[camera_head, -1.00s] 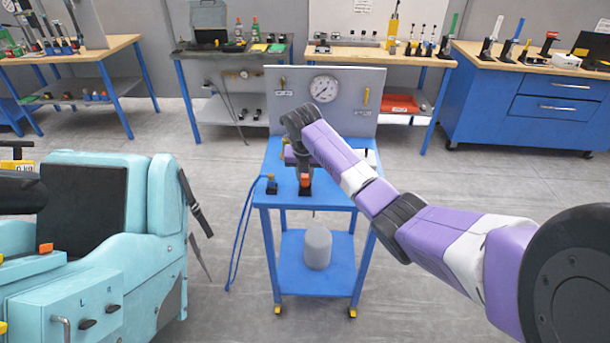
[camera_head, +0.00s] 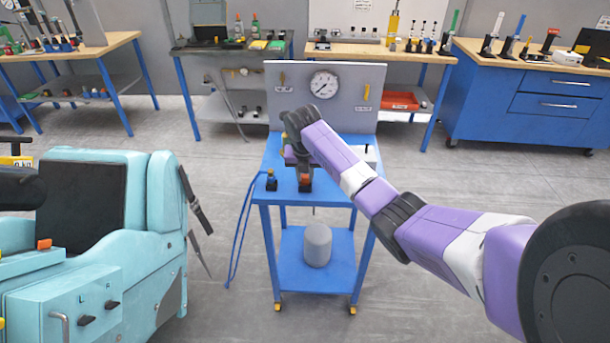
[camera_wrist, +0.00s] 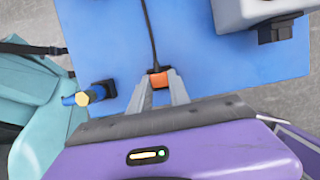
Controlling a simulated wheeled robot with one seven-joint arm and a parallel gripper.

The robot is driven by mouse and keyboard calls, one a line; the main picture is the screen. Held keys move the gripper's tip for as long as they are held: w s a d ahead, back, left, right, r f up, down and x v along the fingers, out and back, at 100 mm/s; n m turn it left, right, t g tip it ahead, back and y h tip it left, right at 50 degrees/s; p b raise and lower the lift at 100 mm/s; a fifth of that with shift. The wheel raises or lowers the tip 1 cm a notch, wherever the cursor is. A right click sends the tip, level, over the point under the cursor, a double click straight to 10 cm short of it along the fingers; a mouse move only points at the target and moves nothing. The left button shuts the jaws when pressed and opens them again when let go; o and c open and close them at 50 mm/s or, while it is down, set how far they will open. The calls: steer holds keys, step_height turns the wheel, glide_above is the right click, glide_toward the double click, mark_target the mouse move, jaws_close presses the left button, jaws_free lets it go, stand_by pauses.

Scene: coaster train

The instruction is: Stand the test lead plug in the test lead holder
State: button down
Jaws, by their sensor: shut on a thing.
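The test lead plug appears to be the small orange-ended piece (camera_wrist: 157,79) between my fingertips, with a black lead running from it across the blue tabletop. My gripper (camera_wrist: 159,92) is shut on it. In the head view its orange part (camera_head: 305,179) shows over a dark body below my wrist; I cannot tell whether that body stands on the table. A small dark block (camera_head: 271,185) near the table's left edge, with a yellow and blue piece and a blue cord, may be the test lead holder. It also shows left of my gripper in the wrist view (camera_wrist: 103,90).
The blue trolley table (camera_head: 335,190) carries a grey panel with a gauge (camera_head: 324,84) at its back. A white box (camera_wrist: 245,12) sits at its right. A teal chair (camera_head: 100,230) stands to the left. Workbenches line the back wall.

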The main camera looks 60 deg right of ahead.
steer(key=shift+f, duration=0.1)
steer(key=c, duration=1.1)
jaws_free()
steer(key=shift+c, duration=0.2)
steer(key=w+b+v, duration=0.1)
steer(key=v, duration=0.6)
steer(key=shift+s+r, duration=0.4)
steer(key=shift+s, duration=0.15)
steer(key=shift+a, duration=0.1)
